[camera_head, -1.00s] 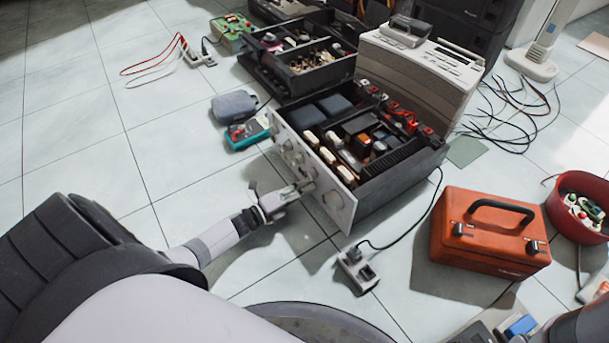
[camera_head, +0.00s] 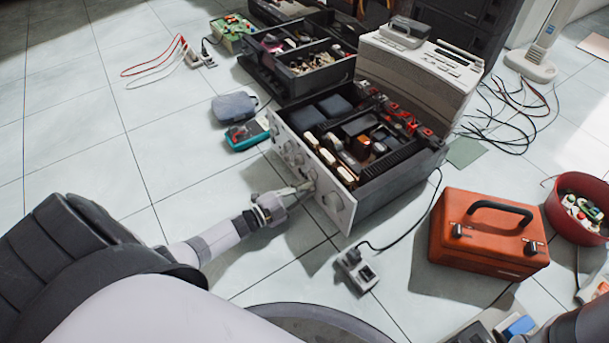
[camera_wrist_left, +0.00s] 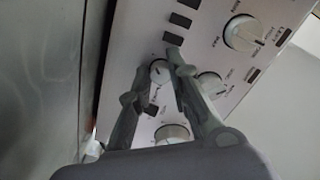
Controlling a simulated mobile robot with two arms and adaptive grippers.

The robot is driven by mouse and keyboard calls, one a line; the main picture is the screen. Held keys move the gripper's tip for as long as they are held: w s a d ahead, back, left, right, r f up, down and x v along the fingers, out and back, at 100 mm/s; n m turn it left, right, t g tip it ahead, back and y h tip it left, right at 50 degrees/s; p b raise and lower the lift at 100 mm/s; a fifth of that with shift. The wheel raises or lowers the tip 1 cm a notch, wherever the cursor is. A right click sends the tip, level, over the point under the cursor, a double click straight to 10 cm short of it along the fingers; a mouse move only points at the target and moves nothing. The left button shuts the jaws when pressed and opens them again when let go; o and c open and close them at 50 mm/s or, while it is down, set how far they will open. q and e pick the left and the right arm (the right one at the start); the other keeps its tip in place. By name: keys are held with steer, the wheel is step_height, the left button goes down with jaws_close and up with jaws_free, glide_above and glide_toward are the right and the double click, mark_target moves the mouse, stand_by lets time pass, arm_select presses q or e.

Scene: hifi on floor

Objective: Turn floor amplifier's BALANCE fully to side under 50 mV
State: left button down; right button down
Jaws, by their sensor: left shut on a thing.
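The floor amplifier (camera_head: 400,176) stands with its lid off and its silver front panel (camera_head: 341,211) facing my left arm. My left gripper (camera_head: 309,186) is at this panel. In the left wrist view the fingers (camera_wrist_left: 159,66) are closed around a small round silver knob (camera_wrist_left: 159,73), one on either side. Larger knobs show nearby: one at the upper right (camera_wrist_left: 243,33), one right of the fingers (camera_wrist_left: 212,84), one below between them (camera_wrist_left: 172,133). The panel lettering is too blurred to confirm BALANCE. A teal multimeter (camera_head: 247,134) lies left of the amplifier; its reading is illegible. My right gripper is out of view.
A power strip (camera_head: 356,269) with a cable lies in front of the amplifier. A grey pouch (camera_head: 234,106) lies beyond the multimeter. Floor at left is clear.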

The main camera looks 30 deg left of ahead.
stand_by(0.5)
arm_select(q)
steer(key=c, duration=1.5)
jaws_free()
steer(key=shift+s, duration=0.1)
steer(key=v, duration=1.2)
